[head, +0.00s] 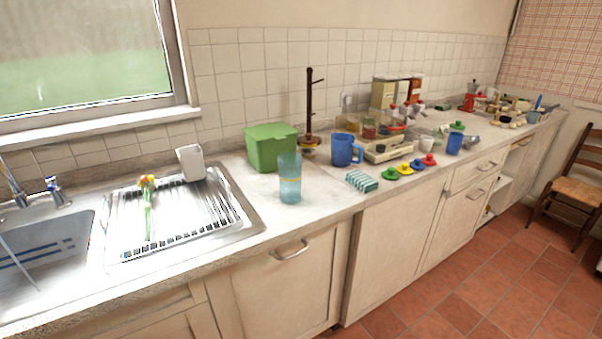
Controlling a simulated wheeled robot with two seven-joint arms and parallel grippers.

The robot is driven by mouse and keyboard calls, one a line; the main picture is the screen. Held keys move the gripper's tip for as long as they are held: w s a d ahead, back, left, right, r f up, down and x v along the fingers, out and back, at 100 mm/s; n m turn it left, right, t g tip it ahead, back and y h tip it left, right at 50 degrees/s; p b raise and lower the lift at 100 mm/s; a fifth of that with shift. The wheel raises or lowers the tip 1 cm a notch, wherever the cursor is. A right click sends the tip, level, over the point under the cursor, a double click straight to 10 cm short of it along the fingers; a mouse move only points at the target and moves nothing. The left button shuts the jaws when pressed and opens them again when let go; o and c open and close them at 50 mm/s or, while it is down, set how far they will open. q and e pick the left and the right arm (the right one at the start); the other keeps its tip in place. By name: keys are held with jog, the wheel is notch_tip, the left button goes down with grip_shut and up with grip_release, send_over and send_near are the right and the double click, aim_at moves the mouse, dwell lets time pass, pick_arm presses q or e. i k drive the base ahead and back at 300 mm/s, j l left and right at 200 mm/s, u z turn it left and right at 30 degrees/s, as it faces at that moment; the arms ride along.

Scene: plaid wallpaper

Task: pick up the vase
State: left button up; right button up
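A tall, see-through blue vessel that looks like the vase (290,181) stands upright on the counter, just right of the sink's drainer. Flowers with orange-yellow heads and green stems (148,205) lie on the drainer, apart from the vase. Neither of my grippers shows in the head view.
A green box (269,148) stands just behind the vase. A white cup (191,163) stands at the back of the ribbed drainer (236,224). A blue mug (345,150) and a teal-striped pack (361,181) are to the right. Counter in front of the vase is clear.

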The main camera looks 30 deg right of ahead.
aim_at(288, 163)
jog(key=l+u, duration=0.35)
jog(key=l, duration=1.9)
jog(key=i, duration=0.05)
